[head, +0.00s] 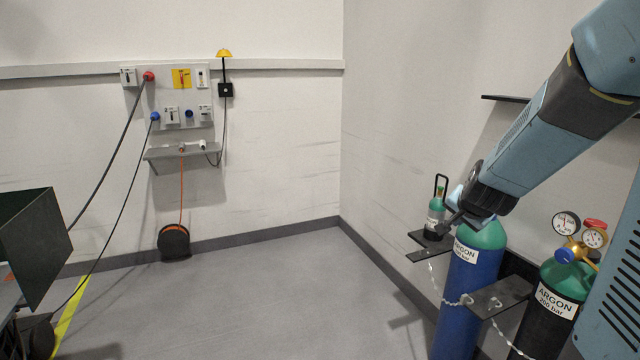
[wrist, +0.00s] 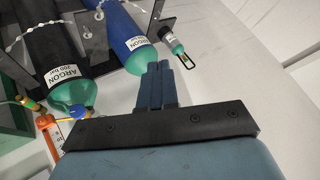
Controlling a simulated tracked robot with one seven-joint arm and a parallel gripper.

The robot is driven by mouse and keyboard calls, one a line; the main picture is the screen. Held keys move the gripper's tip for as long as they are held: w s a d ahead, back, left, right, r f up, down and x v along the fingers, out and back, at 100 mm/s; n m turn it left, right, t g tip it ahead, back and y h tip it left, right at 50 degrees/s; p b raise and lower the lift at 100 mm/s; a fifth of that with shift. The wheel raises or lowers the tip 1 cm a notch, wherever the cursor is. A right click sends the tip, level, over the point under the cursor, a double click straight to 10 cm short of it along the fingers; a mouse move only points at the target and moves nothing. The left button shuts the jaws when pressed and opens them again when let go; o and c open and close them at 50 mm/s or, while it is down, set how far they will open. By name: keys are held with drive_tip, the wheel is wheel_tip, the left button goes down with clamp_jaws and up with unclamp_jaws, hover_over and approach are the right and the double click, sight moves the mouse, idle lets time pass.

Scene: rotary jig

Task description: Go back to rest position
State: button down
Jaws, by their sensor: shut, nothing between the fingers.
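My gripper (head: 453,222) is at the right in the head view, at the end of my blue arm. It is close to the green top of a blue argon cylinder (head: 461,285); I cannot tell whether they touch. In the wrist view my gripper (wrist: 159,68) shows its fingers together with nothing between them. The blue cylinder (wrist: 120,28) also shows there, just beyond the fingertips. A small green bottle (head: 435,218) with a black handle stands on a bracket behind my gripper.
A black argon cylinder (head: 549,312) with gauges (head: 567,224) stands at the right. A chain (head: 440,297) runs along the cylinders. A socket panel (head: 168,95) with hanging cables is on the far wall. The middle floor (head: 270,290) is clear.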

drive_tip(key=s+a+r+n+g, duration=0.1)
drive_tip(key=s+a+r+n, duration=0.2)
drive_tip(key=s, duration=0.5)
drive_tip(key=s+a+r+n+g+y, duration=0.1)
drive_tip(key=s+a+r+n, duration=0.1)
drive_tip(key=s, duration=0.7)
drive_tip(key=s+a+r+n+g, duration=0.1)
drive_tip(key=s+a+r+n, duration=0.2)
drive_tip(key=s, duration=0.6)
drive_tip(key=shift+a+r+n+g+y, duration=0.3)
drive_tip(key=shift+a+n+g+y, duration=0.1)
drive_tip(key=shift+a+n, duration=0.5)
drive_tip(key=shift+d, duration=0.15)
